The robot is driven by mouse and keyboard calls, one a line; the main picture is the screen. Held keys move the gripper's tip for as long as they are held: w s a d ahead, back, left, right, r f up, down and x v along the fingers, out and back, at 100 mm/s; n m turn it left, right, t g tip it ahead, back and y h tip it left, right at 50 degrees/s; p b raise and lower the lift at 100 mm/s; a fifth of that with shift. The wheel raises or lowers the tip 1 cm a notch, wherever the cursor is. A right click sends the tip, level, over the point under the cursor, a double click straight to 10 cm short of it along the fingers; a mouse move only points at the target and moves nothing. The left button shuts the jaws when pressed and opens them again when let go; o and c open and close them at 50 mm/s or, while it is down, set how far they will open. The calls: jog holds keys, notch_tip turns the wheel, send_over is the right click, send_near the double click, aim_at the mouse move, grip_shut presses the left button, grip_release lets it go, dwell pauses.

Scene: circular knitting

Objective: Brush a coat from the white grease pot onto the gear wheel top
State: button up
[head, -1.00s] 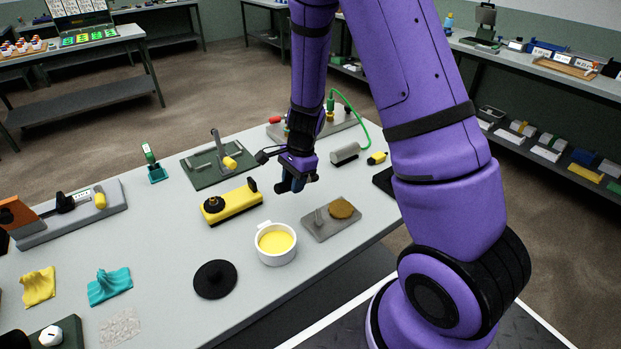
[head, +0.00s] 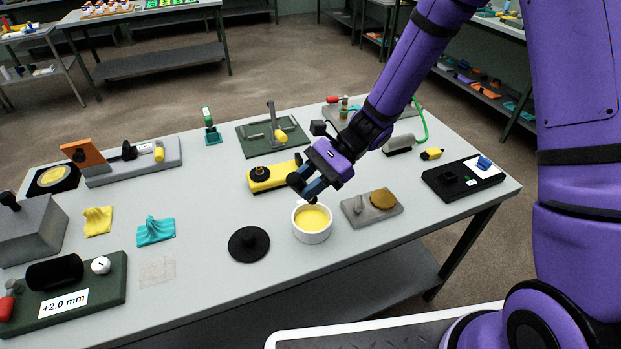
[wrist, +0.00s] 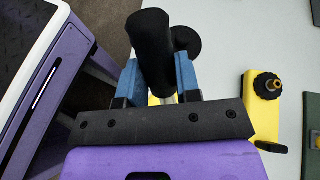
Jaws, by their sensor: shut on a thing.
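The white grease pot (head: 299,229) stands open on the table in the head view, with yellow grease in it. My gripper (head: 306,186) is just above the pot's back rim. In the wrist view my gripper (wrist: 157,78) is shut on a brush, seen as a thick black handle (wrist: 150,42) between the blue fingers. A pale metal part shows below the handle; whether bristles touch the grease is hidden. A bronze-coloured round wheel, seemingly the gear wheel (head: 384,199), lies on a grey plate (head: 357,212) right of the pot, apart from my gripper.
A black tray (head: 462,181) and a small yellow item (head: 432,153) are at the right. The table front left of the pot is partly clear.

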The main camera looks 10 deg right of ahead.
jog(key=shift+f, duration=4)
jog(key=shift+r, duration=3.3)
